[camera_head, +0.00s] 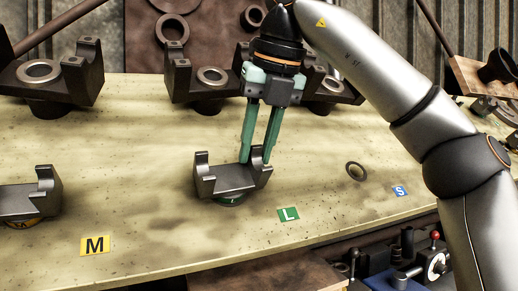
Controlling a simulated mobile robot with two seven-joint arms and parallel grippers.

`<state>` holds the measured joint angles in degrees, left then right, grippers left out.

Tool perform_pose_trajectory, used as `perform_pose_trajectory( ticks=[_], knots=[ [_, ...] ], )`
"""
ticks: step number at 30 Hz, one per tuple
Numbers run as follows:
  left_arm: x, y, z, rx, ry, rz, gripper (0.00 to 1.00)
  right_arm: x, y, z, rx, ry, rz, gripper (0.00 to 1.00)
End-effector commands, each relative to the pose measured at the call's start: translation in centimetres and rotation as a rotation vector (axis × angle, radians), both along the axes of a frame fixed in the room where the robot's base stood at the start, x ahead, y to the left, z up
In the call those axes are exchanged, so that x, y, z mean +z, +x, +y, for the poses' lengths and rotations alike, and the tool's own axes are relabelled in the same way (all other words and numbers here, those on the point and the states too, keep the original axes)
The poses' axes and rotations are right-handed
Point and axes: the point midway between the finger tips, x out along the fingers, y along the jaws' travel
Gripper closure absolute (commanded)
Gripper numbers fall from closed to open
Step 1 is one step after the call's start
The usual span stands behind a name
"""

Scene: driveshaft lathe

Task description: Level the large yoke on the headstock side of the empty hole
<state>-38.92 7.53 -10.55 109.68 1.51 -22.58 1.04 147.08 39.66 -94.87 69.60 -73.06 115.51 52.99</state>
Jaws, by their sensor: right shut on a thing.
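The large yoke (224,180), a dark steel U-shaped piece with two upright ears, sits on the table near the green L label (289,214). A green ring shows under its front edge. I cannot tell for sure how far it is tilted. My right gripper (256,157) points down from above, its teal fingers shut on the yoke's right ear, which they partly hide. The empty hole (356,171), a dark ringed opening, lies to the right of the yoke, near the blue S label (400,190). My left gripper is out of view.
Larger dark yoke parts (52,82) stand along the back. Machine parts with a red knob (435,262) sit below the front edge. The tabletop (130,160) between the yokes is clear.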

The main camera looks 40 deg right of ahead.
Motion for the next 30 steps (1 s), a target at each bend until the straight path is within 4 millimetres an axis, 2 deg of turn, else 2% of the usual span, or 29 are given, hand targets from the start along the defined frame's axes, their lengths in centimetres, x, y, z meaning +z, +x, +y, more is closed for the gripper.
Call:
perform_pose_trajectory(
  ticks=[1, 25, 26, 30],
  knots=[
    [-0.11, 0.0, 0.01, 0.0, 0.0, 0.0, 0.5, 0.22, 0.12, 0.52, 0.005, 0.017, -0.015, 1.0],
    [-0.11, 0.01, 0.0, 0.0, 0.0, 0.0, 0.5, -0.04, 0.37, 0.53, 0.006, 0.015, -0.014, 1.0],
    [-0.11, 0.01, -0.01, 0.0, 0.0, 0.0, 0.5, -0.03, 0.37, 0.53, 0.006, 0.015, -0.014, 0.69],
    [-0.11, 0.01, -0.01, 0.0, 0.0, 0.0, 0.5, -0.08, 0.36, 0.46, 0.004, 0.014, -0.012, 0.54]
  ],
)
